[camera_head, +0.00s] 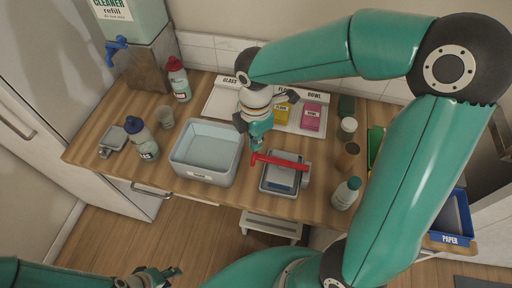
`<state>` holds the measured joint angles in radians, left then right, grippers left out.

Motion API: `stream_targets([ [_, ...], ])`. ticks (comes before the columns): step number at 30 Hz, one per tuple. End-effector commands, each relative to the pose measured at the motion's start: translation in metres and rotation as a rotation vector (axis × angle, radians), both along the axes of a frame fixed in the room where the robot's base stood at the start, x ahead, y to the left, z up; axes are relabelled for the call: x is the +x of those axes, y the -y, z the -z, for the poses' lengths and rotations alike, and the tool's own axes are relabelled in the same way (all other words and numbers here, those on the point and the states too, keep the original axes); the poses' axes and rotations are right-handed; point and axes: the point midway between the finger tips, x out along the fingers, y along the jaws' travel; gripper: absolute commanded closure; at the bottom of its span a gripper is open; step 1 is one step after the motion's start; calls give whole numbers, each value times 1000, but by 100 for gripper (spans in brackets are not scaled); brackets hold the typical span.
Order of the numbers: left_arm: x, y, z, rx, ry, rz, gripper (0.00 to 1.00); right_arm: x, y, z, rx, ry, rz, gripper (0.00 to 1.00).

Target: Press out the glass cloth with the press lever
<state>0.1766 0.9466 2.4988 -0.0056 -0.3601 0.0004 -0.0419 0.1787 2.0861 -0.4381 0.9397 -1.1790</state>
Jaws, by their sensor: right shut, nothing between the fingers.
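The press (265,186) is a grey tray-like frame on the counter, right of the wash basin. Its red press lever (284,162) lies across the far side of it, almost level. A blue piece (283,177), which looks like the glass cloth, shows inside the press, partly under a grey plate. My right gripper (254,148) points down and is shut and empty at the left end of the lever; I cannot tell whether it touches it. My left gripper (158,274) is low at the bottom left, away from the counter; its jaw opening is unclear.
A pale basin (204,151) stands left of the press. Bottles (141,139), (179,80) and a glass (165,117) stand farther left. Yellow (281,113) and pink (311,117) cloths lie behind on a labelled board.

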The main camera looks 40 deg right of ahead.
Motion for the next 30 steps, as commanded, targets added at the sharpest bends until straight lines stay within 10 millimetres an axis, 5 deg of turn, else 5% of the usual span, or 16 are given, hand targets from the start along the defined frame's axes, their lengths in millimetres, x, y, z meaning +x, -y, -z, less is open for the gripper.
stream_targets([
  [30, 0, 0, 11, 0, 0, 0, 60, 0, 0, 15, -1, -2, 2, 100],
])
